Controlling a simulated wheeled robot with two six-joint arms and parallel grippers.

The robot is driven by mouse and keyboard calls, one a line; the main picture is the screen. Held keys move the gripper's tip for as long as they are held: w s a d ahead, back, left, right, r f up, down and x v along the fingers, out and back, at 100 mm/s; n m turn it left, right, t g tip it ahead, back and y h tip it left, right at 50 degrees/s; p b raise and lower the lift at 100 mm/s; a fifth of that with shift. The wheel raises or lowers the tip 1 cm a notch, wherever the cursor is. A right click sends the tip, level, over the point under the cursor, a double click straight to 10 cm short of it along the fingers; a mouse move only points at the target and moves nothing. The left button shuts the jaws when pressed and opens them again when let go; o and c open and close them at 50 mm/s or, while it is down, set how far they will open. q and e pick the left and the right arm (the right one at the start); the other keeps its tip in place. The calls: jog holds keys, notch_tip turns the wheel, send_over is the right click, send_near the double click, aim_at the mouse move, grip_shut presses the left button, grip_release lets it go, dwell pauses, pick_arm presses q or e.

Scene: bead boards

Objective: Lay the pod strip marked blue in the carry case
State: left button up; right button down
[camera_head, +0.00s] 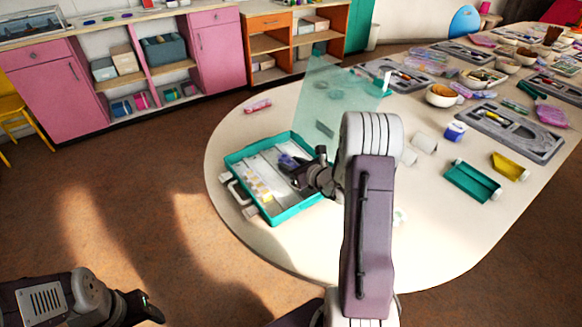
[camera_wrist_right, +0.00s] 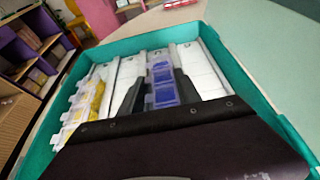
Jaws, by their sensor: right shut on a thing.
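The carry case (camera_head: 236,160) is an open teal box with white lanes inside, on the near left of the pale table. It fills much of the right wrist view (camera_wrist_right: 236,62). My right gripper (camera_head: 299,169) is over the case, shut on the blue pod strip (camera_wrist_right: 162,82), a clear strip with blue beads. The strip also shows in the head view (camera_head: 287,160). It lines up with the lanes; I cannot tell if it touches the case floor. A strip with yellow beads (camera_wrist_right: 92,100) lies in the left lane. My left gripper (camera_head: 142,309) is low at bottom left, away from the table.
A translucent teal panel (camera_head: 335,95) stands up behind the case. A white roll (camera_head: 425,143), a blue-labelled jar (camera_head: 455,131), a teal tray (camera_head: 472,181) and a yellow tray (camera_head: 510,166) are to the right. The table's front middle is mostly clear.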

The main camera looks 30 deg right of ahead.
jog(key=shift+f, duration=0.2)
jog(key=c, duration=0.9)
grip_release()
jog(key=shift+o, duration=0.2)
